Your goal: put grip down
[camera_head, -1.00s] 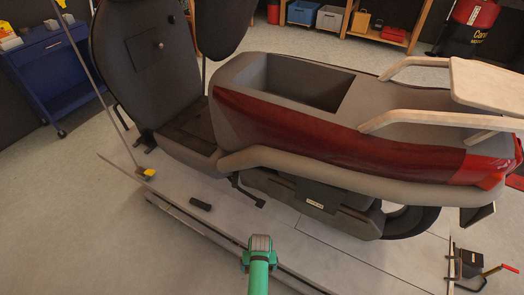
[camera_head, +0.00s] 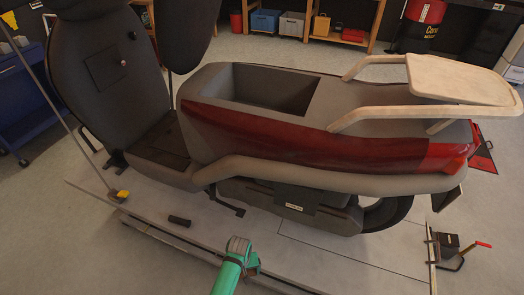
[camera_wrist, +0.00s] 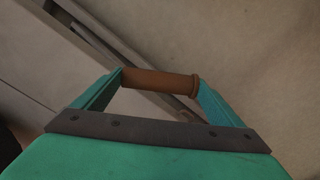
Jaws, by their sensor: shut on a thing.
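In the wrist view, my gripper (camera_wrist: 160,84) is shut on a brown cylindrical grip (camera_wrist: 158,80) with a raised collar at its right end. The grip lies crosswise between the two teal fingers, above the blurred edge of the lift and the floor. In the head view, my teal arm end (camera_head: 232,268) is at the bottom centre, by the near edge of the lift platform (camera_head: 310,257).
A grey and red scooter (camera_head: 300,130) with a pale rear rack (camera_head: 455,80) stands on the lift. A small dark object (camera_head: 180,221) lies on the platform, left of my arm. A wheel clamp with a red handle (camera_head: 455,250) is at right. Platform between them is mostly clear.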

